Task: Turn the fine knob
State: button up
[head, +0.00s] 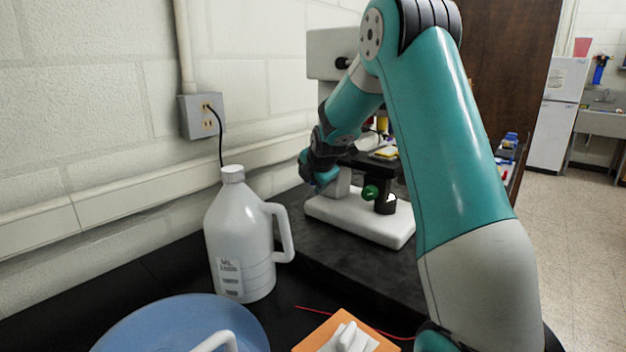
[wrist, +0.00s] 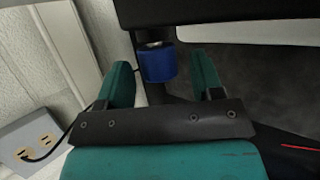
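The microscope (head: 358,217) stands on the dark bench behind my arm, with a white base and a dark stage. In the wrist view a blue cylindrical knob (wrist: 157,65) on a dark shaft lies between the two green fingers of my gripper (wrist: 163,70). The fingers are apart, with a visible gap on each side of the knob. In the head view my gripper (head: 318,170) is at the microscope's left side, and the blue knob there is mostly hidden. A green knob (head: 370,192) shows lower on the microscope's front. No label shows which knob is fine.
A white jug (head: 240,235) stands at front left of the microscope. A blue bowl (head: 175,325) and an orange pad (head: 322,335) with a white item lie in front. A wall outlet (head: 203,115) with a black cord is at left; it also shows in the wrist view (wrist: 35,143).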

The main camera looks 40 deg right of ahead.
jog(key=p+v, duration=0.4)
jog(key=v, duration=0.8)
dwell(0.9)
